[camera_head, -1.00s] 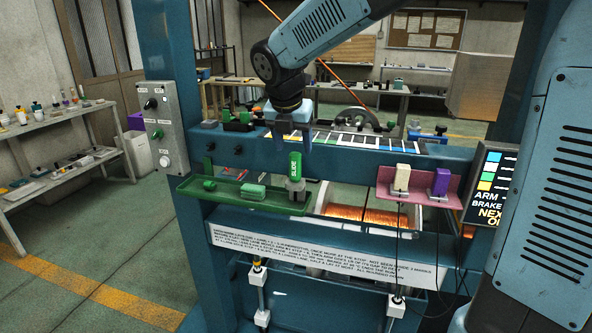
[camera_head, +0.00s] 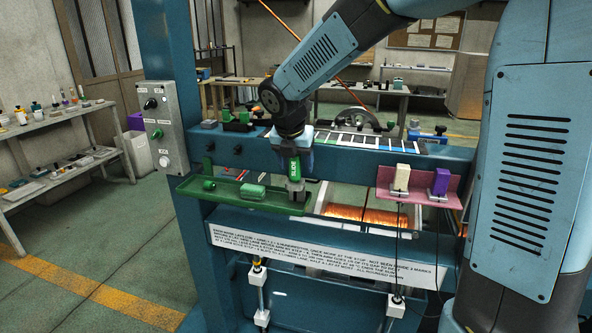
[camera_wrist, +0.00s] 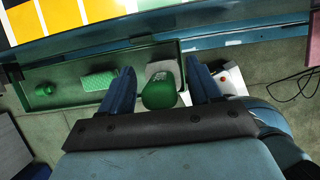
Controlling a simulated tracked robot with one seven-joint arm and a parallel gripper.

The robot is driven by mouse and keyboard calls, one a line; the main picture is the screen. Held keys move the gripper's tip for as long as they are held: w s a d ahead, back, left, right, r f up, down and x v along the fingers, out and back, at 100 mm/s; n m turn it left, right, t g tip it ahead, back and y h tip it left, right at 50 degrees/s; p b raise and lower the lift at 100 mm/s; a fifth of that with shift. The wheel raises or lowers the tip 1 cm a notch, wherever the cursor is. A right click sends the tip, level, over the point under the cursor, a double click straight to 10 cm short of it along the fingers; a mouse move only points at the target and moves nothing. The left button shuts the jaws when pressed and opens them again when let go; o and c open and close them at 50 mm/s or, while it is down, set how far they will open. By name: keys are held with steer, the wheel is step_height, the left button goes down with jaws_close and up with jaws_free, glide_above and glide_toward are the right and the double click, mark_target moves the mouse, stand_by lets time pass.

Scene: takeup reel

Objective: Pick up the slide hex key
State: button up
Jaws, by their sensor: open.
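The slide hex key has a green handle marked "SLIDE" (camera_head: 294,166) and stands upright in a grey holder (camera_head: 296,187) at the right end of a green tray (camera_head: 187,189). My gripper (camera_head: 296,150) is above it, pointing down, with its fingers at the upper part of the handle. In the wrist view the green handle (camera_wrist: 160,91) lies between my two open blue fingers (camera_wrist: 164,88), with a visible gap on the right side. Whether a finger touches the handle cannot be told. The key's lower end is hidden in the holder.
The green tray also holds a green block (camera_head: 252,191) and a small green cylinder (camera_head: 209,184). A pink bracket with a cream block (camera_head: 401,178) and a purple block (camera_head: 440,181) is to the right. The blue crossbeam (camera_head: 345,157) runs close behind the key.

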steer(key=c, duration=1.1)
steer(key=shift+c, duration=0.2)
steer(key=shift+r, duration=0.15)
step_height(320, 180, up, 10)
steer(key=shift+f, duration=0.1)
steer(key=o, duration=0.6)
steer(key=c, duration=0.6)
